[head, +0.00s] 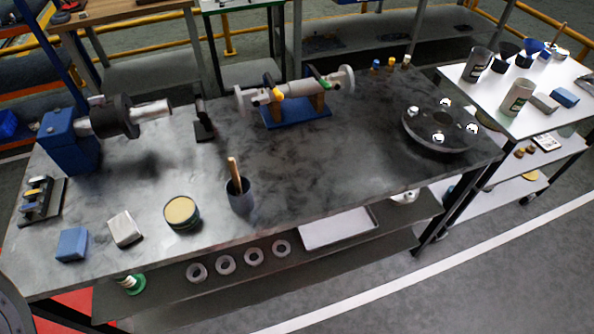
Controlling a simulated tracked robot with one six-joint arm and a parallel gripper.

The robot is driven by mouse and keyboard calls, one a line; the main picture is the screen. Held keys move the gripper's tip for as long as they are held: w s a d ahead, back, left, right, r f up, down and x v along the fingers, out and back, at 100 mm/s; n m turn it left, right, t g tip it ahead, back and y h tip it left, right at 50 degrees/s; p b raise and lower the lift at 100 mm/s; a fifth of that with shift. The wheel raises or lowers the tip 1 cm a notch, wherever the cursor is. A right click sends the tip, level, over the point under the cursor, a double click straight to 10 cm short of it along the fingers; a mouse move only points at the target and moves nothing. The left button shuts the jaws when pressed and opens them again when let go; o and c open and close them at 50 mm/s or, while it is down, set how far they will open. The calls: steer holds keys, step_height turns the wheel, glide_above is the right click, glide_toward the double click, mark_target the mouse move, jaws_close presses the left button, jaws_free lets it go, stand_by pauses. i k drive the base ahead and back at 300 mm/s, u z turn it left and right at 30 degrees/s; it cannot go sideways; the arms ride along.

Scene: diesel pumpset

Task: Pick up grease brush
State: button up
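What looks like the grease brush (234,171) stands in a dark grey cup (240,199) near the front edge of the workbench (310,170). Only its light wooden handle shows, rising above the rim and tilted slightly left. Its lower end is hidden inside the cup. My gripper is not in view.
A round tin (181,211) with a tan top stands left of the cup, then a pale block (125,229) and a blue block (72,244). A blue vise-like fixture (70,141), a valve assembly (297,92) and a dark disc (440,125) stand farther back. Bench right of the cup is clear.

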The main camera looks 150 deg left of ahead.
mark_target(232, 165)
steer(key=u, duration=5.15)
